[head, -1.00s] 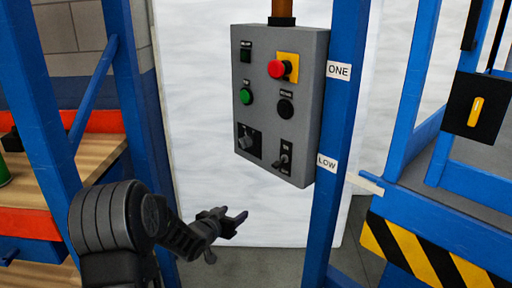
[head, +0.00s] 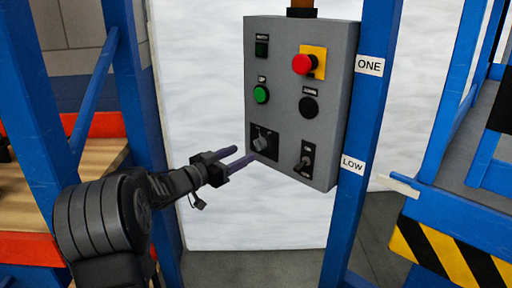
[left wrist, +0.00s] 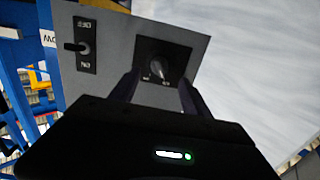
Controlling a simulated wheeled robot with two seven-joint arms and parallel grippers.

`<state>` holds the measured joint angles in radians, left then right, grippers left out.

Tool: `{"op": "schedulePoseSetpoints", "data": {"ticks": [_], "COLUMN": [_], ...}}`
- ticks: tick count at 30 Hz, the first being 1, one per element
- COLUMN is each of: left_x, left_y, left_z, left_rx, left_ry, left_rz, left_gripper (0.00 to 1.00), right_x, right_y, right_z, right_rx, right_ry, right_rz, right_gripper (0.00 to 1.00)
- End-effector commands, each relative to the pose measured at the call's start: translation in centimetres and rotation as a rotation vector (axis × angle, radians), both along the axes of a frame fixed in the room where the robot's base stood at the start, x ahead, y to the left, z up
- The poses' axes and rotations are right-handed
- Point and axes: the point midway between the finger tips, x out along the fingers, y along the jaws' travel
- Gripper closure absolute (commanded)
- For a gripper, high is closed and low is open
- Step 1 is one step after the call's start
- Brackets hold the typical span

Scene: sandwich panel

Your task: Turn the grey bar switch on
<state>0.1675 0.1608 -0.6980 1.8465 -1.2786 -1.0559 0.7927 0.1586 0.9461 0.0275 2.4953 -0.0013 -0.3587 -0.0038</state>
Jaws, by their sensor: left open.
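The grey bar switch (head: 262,141) is a rotary knob on a black plate at the lower left of the grey panel (head: 282,40). It also shows in the left wrist view (left wrist: 160,67), its bar tilted, with labels too small to read. My left gripper (head: 243,154) is open and empty, its two dark fingers pointing at the switch from the left. In the left wrist view my left gripper (left wrist: 159,82) has its fingers on either side of the knob's lower part. I cannot tell whether they touch it. My right gripper is not in view.
A black toggle switch (head: 304,162) sits right of the knob. Above are a green button (head: 261,94), a black button (head: 308,107) and a red emergency button (head: 303,64) on yellow. A blue post (head: 371,115) stands right of the panel.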

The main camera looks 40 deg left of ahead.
Motion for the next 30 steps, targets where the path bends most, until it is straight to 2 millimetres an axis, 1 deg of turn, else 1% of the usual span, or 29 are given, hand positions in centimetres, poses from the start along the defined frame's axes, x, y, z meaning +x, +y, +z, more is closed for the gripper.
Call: {"op": "schedulePoseSetpoints", "data": {"ticks": [5,12,15,19,26,30], "left_x": [2.0,5.7,6.8,7.3,7.4,7.4], "left_y": [-0.4,-0.9,-1.0,-1.0,-1.0,-1.0], "left_z": [-0.1,-0.1,-0.1,0.0,0.0,0.0], "left_rx": [0.001,0.001,0.002,0.000,0.000,0.000], "left_ry": [0.000,0.000,0.000,-0.001,-0.001,-0.001], "left_rz": [-0.004,-0.002,-0.001,0.001,0.001,0.001], "left_gripper": [0.45,0.45,0.45,0.45,0.45,0.55], "right_x": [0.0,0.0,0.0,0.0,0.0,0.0], "right_y": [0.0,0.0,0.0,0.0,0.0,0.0], "right_z": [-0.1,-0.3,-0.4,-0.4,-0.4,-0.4], "right_rx": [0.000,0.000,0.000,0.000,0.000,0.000], "right_ry": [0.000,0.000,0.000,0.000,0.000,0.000], "right_rz": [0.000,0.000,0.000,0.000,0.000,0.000], "right_gripper": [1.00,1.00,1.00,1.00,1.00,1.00]}}
